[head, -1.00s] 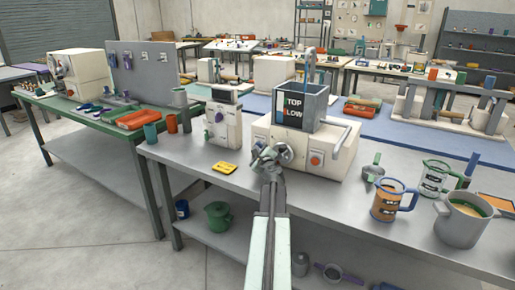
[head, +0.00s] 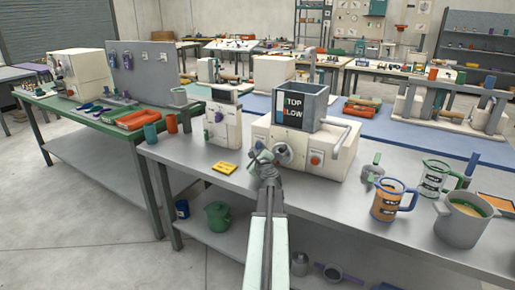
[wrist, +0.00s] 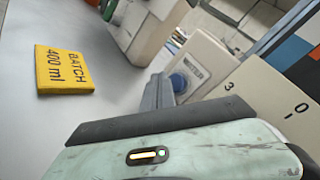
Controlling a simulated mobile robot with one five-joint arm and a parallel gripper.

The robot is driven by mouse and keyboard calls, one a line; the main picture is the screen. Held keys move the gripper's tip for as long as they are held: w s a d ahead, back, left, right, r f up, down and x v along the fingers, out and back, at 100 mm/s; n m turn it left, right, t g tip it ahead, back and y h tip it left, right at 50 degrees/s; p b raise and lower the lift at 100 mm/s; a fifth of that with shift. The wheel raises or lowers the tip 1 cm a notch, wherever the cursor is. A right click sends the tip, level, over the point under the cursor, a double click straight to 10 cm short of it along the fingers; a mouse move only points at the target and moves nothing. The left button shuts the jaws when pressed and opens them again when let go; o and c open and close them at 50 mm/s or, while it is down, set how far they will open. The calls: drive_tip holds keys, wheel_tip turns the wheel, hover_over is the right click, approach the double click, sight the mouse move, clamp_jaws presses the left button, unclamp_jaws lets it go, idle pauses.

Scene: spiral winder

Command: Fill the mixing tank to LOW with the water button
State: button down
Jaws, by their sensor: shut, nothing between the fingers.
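The mixing tank (head: 300,108) is a grey open box on a cream machine (head: 330,160), with a dark front panel marked TOP and LOW. A grey spout (head: 312,66) stands over it. The liquid level is hard to read. The water button (wrist: 179,83) is a blue button on a cream plate lettered WATER in the wrist view. My gripper (head: 262,157) is in front of the machine's left front. In the wrist view my gripper's grey fingers (wrist: 157,92) are shut and empty, with tips close beside the button; I cannot tell whether they touch it.
A yellow card (head: 225,169) reading BATCH 400 ml lies on the bench left of my gripper. A cream device (head: 222,122) stands behind it. An orange button (head: 316,160) is on the machine's front. Mugs (head: 388,200) and a grey pot (head: 463,218) stand at right.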

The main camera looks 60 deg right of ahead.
drive_tip(key=shift+a, duration=2.25)
